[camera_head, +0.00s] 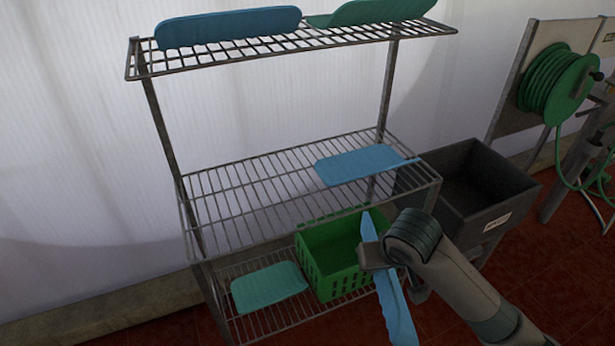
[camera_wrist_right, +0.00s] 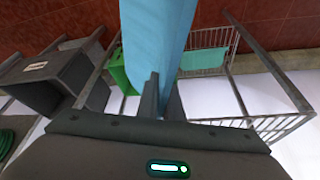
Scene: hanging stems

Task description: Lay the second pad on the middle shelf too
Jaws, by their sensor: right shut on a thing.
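A blue pad (camera_head: 366,165) lies flat on the right part of the middle wire shelf (camera_head: 240,195). My right gripper (camera_head: 372,256) is shut on a second blue pad (camera_head: 393,300), held steeply tilted in front of the rack, below the middle shelf's level. The held pad also shows large in the right wrist view (camera_wrist_right: 153,35), between the gripper's fingers (camera_wrist_right: 162,100). My left gripper is in neither view.
The top shelf holds a blue pad (camera_head: 228,27) and a green pad (camera_head: 375,11). The bottom shelf holds a teal pad (camera_head: 268,288) and a green crate (camera_head: 335,275). A dark bin (camera_head: 480,195) stands right of the rack. The middle shelf's left part is clear.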

